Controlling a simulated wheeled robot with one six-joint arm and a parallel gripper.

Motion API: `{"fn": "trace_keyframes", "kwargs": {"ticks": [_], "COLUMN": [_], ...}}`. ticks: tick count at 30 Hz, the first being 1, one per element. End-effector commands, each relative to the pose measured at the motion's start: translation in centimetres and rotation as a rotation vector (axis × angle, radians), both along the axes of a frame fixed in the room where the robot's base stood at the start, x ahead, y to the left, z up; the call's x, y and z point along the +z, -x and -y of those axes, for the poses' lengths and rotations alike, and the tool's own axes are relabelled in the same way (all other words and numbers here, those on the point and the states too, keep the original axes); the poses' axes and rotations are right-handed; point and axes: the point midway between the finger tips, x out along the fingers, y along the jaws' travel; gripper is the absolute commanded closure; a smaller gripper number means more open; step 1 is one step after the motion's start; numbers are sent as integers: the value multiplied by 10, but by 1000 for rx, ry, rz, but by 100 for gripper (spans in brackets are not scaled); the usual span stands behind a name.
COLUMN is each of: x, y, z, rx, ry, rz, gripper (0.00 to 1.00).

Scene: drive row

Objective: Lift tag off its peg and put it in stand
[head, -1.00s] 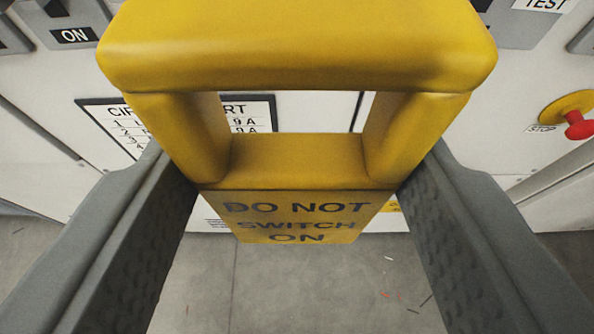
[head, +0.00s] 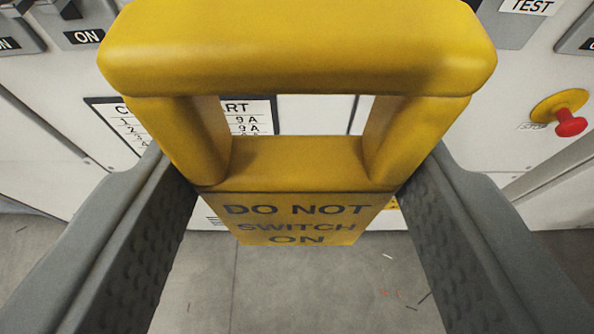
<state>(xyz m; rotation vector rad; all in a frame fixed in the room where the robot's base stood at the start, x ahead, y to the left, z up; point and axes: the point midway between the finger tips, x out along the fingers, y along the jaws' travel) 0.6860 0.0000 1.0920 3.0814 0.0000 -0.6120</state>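The yellow tag (head: 300,218) reads "DO NOT SWITCH ON" and has a thick looped handle on top. It fills the middle of the head view, close to the camera. My gripper (head: 297,190) has one grey finger on each side of the tag, and both fingers press against the sides of its handle. The tag hangs between them with the floor visible below it. No peg shows through or beside the handle. The stand is not in view.
White cabinets stand behind the tag. A red stop button (head: 571,123) on a yellow base sticks out at the right. A circuit chart (head: 250,116) is partly hidden behind the tag. Switches labelled "ON" (head: 84,37) are at upper left. Grey floor (head: 290,290) with small scraps lies below.

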Motion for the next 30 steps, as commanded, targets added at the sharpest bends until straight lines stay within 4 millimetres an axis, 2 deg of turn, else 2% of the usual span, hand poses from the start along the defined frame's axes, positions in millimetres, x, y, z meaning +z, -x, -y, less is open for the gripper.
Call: {"fn": "trace_keyframes", "kwargs": {"ticks": [30], "x": [0], "y": [49], "z": [0], "rx": [0], "ry": [0], "rz": [0], "gripper": [69]}}
